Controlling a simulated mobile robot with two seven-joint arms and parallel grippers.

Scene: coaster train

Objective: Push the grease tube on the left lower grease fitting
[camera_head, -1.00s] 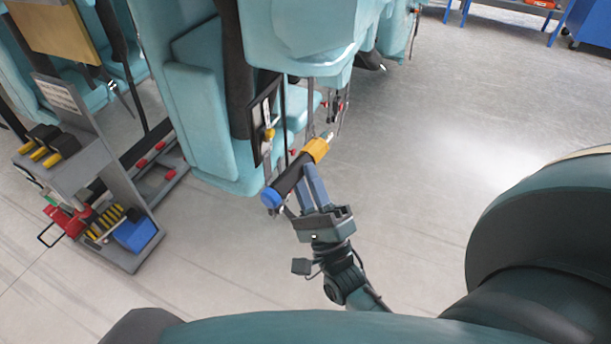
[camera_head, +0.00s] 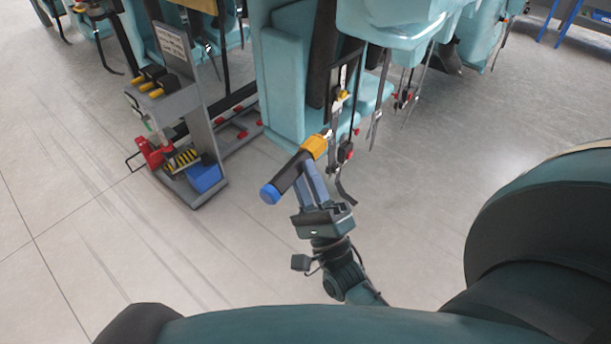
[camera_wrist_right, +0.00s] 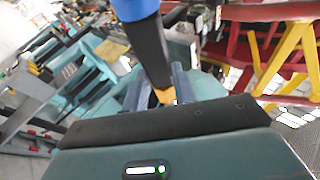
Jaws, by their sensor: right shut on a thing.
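A grease tube (camera_head: 292,175) with a black body, a blue end cap and a yellow collar is in my right gripper (camera_head: 305,175). The gripper is shut around its black body. The tube is tilted, its yellow end and thin tip pointing up and right toward the teal coaster seat (camera_head: 283,95). In the right wrist view the tube (camera_wrist_right: 150,48) stands between the fingers, blue end nearest the camera. A dark upright panel (camera_head: 345,85) with a yellow-tipped part is on the seat's side; I cannot make out the lower grease fitting. My left gripper is not in view.
A grey tool cart (camera_head: 190,100) with yellow-handled tools, red items and a blue box (camera_head: 205,177) stands at left. Straps and rods hang beside the seats. The floor (camera_head: 470,120) at right is clear. In the right wrist view, red and yellow beams (camera_wrist_right: 268,50) show at right.

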